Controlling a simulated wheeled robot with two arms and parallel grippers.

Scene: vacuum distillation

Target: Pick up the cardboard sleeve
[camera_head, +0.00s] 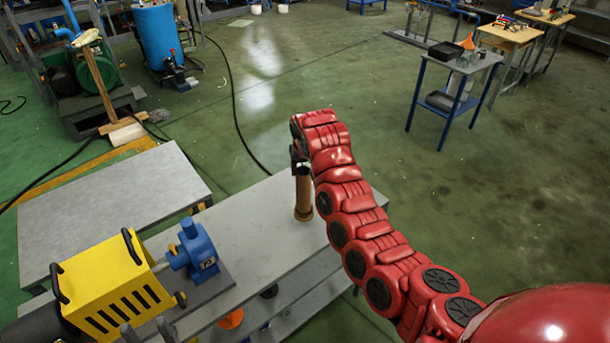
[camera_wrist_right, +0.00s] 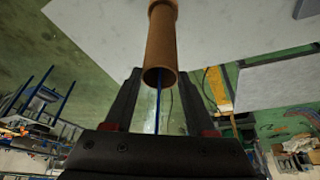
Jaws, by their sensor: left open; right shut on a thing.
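The cardboard sleeve (camera_head: 303,197) is a brown, upright hollow tube at the far right part of the grey bench in the head view. Its lower end is at or just above the bench top; I cannot tell if it touches. My right gripper (camera_head: 298,160) is at the sleeve's upper end, shut on it. In the right wrist view, the sleeve (camera_wrist_right: 161,45) runs between the two dark fingers of the right gripper (camera_wrist_right: 160,77), its open end facing the camera. My left gripper is not in view.
The grey bench (camera_head: 255,225) also carries a blue pump (camera_head: 193,250) and a yellow motor housing (camera_head: 115,287) at the left. A second grey table (camera_head: 110,200) stands behind. A small blue-framed table (camera_head: 455,75) is at the far right. The bench top around the sleeve is clear.

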